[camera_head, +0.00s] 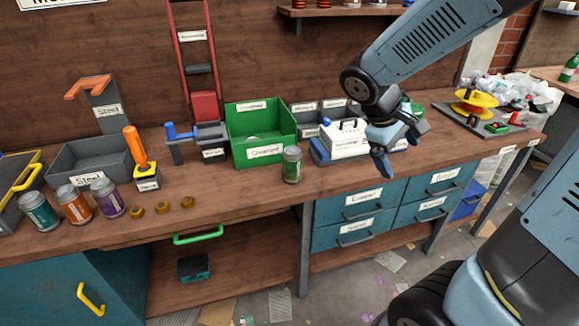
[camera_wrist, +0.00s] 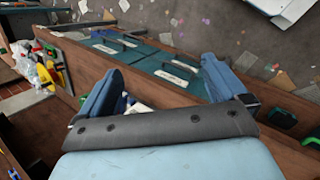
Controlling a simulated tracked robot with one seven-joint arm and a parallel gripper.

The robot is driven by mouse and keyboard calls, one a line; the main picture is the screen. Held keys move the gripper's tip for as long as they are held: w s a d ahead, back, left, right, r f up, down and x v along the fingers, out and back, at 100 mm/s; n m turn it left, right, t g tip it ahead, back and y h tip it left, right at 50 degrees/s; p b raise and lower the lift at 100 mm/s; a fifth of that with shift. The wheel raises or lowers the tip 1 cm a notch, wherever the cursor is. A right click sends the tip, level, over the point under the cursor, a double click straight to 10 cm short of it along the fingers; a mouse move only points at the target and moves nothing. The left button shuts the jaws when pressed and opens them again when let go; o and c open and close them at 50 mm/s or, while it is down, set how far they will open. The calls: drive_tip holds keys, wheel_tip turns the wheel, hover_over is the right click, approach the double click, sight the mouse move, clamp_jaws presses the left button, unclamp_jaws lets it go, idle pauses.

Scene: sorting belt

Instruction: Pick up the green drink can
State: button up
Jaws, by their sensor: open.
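The green drink can (camera_head: 292,164) stands upright on the brown workbench (camera_head: 235,190), in front of the green bin. My gripper (camera_head: 388,160) is to the right of the can, over the bench, apart from it and empty. In the wrist view my gripper (camera_wrist: 160,85) shows its two blue fingers spread wide, with the bench edge and teal drawers beyond them. I cannot make out the green can in the wrist view.
A green bin (camera_head: 262,132) stands behind the can. A white box on a blue base (camera_head: 345,140) sits between the can and my gripper, further back. Teal, orange and purple cans (camera_head: 73,204) stand at the left. Several nuts (camera_head: 162,206) lie near the front edge.

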drive_tip(key=w+a+f+n+t+h, duration=0.2)
drive_tip(key=w+a+f+n+h, duration=0.2)
drive_tip(key=w+f+n, duration=0.2)
drive_tip(key=n+t+y, duration=0.4)
drive_tip(key=n+t, duration=1)
drive_tip(key=n, duration=0.5)
approach(294, 157)
drive_tip(key=x, duration=0.2)
drive_tip(key=f+x, duration=0.1)
drive_tip(key=shift+w+d, duration=0.1)
drive_tip(key=shift+w, duration=0.25)
drive_tip(key=shift+r+x, duration=0.2)
drive_tip(key=shift+x, duration=1.35)
drive_tip(key=shift+r+x, duration=0.15)
drive_tip(key=shift+x, duration=1.35)
drive_tip(key=shift+d, duration=0.1)
drive_tip(key=c, duration=1)
drive_tip(key=shift+c, duration=0.2)
